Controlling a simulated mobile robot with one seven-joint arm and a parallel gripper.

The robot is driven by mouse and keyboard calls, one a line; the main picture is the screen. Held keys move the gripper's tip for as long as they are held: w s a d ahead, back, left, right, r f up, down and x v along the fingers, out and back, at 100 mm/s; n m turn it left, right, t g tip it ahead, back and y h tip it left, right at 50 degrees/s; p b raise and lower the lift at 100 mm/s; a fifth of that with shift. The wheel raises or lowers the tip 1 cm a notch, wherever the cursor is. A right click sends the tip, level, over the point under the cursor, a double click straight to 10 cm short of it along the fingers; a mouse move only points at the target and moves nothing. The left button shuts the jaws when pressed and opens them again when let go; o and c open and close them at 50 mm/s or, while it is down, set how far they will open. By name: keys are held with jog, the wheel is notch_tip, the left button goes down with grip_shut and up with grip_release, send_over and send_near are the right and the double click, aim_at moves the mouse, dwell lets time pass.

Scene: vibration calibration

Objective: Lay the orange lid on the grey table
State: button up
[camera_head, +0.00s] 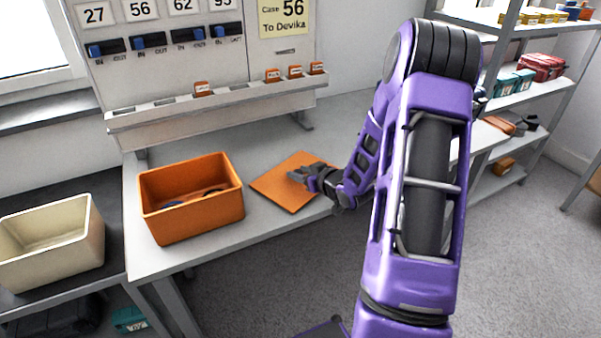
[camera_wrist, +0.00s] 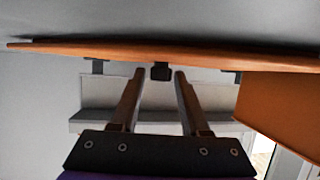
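The orange lid (camera_head: 278,185) is a flat square panel on the grey table (camera_head: 262,150), near its front edge and right of the orange box. In the wrist view the lid (camera_wrist: 75,50) shows edge-on close against the grey table surface (camera_wrist: 200,18). I cannot tell whether it touches everywhere. A small dark knob (camera_wrist: 160,71) stands out from it. My gripper (camera_head: 298,175) is low over the lid. In the wrist view my gripper (camera_wrist: 159,73) has its fingers apart, with the knob between the tips and clear gaps on both sides.
The open orange box (camera_head: 205,222) holds dark and blue items. A cream bin (camera_head: 50,245) stands on a darker surface at left. A sorting rack (camera_head: 215,105) with small orange tags stands behind on the table. Shelves (camera_head: 515,85) are at right.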

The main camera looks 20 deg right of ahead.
jog(key=shift+o, duration=0.9)
jog(key=shift+r, duration=0.25)
jog(key=shift+s+d+r, duration=0.1)
jog(key=shift+s+r, duration=0.05)
jog(key=shift+s, duration=0.15)
jog(key=p+v, duration=0.2)
jog(key=v, duration=0.9)
jog(key=shift+s, duration=0.15)
